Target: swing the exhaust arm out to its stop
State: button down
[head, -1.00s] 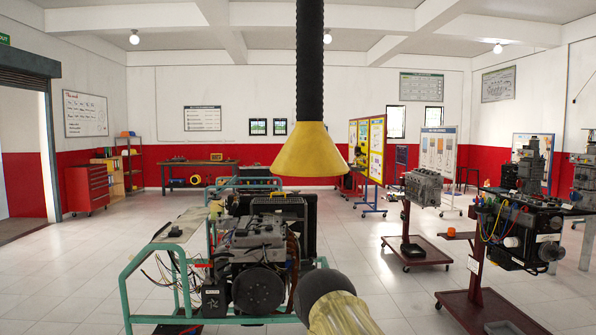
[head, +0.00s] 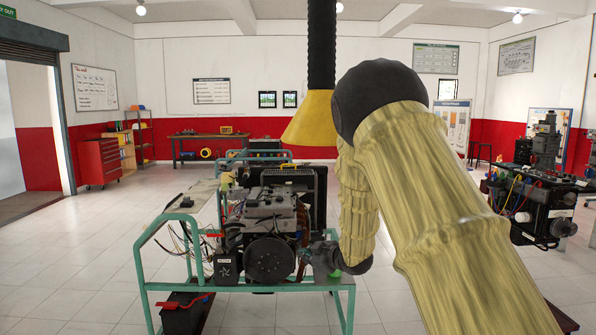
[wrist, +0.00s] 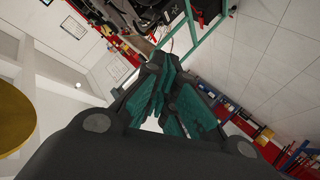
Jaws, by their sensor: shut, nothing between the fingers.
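The exhaust arm hangs from above as a black ribbed hose (head: 321,50) ending in a yellow cone-shaped hood (head: 305,122). My arm hides the hood's right part in the head view. The hood's round edge shows at the left in the wrist view (wrist: 14,112). My gripper (head: 325,258) is low in the head view, below the hood and at the right of the engine, apart from the hood. In the wrist view my gripper (wrist: 168,82) has its teal-padded fingers together, with nothing between them.
An engine (head: 268,225) sits on a green tube-frame stand (head: 250,288) below the hood, close to my gripper. Another engine trainer (head: 540,210) stands at the right. Tiled floor (head: 95,245) is open at the left. A red cabinet (head: 100,162) stands at the back left.

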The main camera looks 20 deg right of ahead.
aim_at(298, 139)
jog(key=w+d+r+n+t+y, duration=0.15)
jog(key=r+n, duration=0.25)
jog(key=r, duration=1.5)
jog(key=w+d+r+n+t+y, duration=0.1)
jog(key=w+r+n, duration=0.15)
jog(key=r, duration=1.55)
jog(key=shift+n, duration=0.35)
jog(key=w+p, duration=0.2)
jog(key=w, duration=0.1)
jog(key=w+f+p, duration=0.1)
jog(key=w, duration=0.2)
jog(key=w+f+p, duration=0.1)
jog(key=w+p, duration=0.1)
jog(key=w, duration=0.2)
jog(key=shift+w+a+p, duration=0.1)
jog(key=shift+a+p, duration=0.2)
jog(key=shift+a, duration=0.05)
jog(key=shift+w+f, duration=0.1)
jog(key=shift+f, duration=0.05)
